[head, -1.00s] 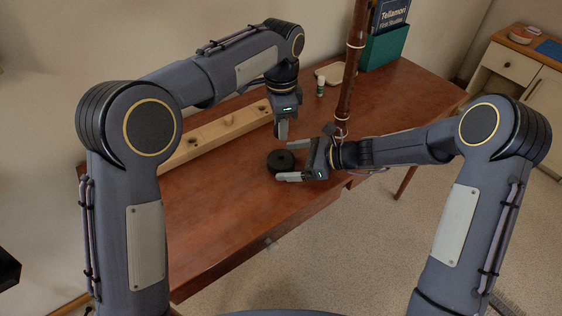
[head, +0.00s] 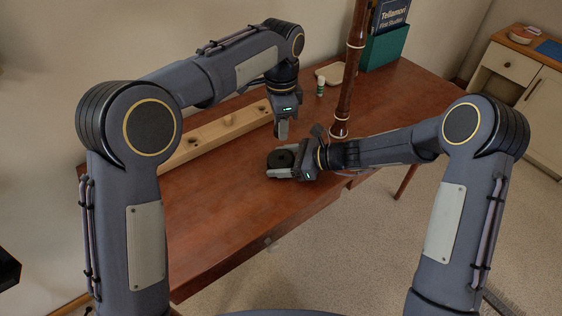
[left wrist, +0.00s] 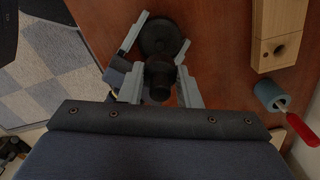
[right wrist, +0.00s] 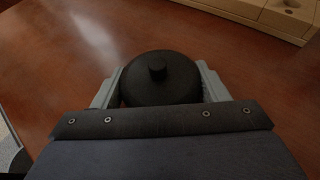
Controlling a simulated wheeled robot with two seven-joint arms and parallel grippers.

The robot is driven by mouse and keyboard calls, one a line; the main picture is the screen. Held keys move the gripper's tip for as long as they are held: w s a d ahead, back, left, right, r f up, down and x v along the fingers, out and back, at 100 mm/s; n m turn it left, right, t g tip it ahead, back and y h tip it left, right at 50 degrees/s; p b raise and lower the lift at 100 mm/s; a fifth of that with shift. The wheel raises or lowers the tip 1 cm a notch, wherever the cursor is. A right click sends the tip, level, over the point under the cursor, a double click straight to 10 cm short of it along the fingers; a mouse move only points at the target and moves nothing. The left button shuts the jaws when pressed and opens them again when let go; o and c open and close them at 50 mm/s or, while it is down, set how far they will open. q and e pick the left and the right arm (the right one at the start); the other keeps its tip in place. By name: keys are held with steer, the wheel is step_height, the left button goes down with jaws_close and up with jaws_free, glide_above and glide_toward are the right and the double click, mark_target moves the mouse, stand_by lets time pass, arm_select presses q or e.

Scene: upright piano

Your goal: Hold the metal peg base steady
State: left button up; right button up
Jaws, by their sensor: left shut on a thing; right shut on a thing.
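The metal peg base (head: 280,159) is a round black disc lying on the wooden table. In the right wrist view it shows a short stub (right wrist: 157,72) on top. My right gripper (head: 282,165) is low at the table, shut on the disc with a finger at each side (right wrist: 158,88). My left gripper (head: 281,133) points down above and behind the disc. In the left wrist view it is shut on a small dark knob-like piece (left wrist: 158,82), close to the disc (left wrist: 160,36). The lower end of that piece is hard to make out.
A long pale wooden rail with holes (head: 205,137) lies behind the grippers. A brown ringed pole (head: 349,85) stands to the right, near a small bottle (head: 320,86) and a green box (head: 384,48). A red handle (left wrist: 300,130) lies near the rail. The table front is clear.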

steer(key=c, duration=0.3)
arm_select(q)
glide_above(281, 154)
steer(key=shift+s+f, duration=0.1)
steer(key=shift+f, duration=2.4)
arm_select(e)
steer(key=shift+c, duration=0.2)
arm_select(q)
steer(key=shift+f, duration=0.9)
steer(key=shift+f, duration=0.55)
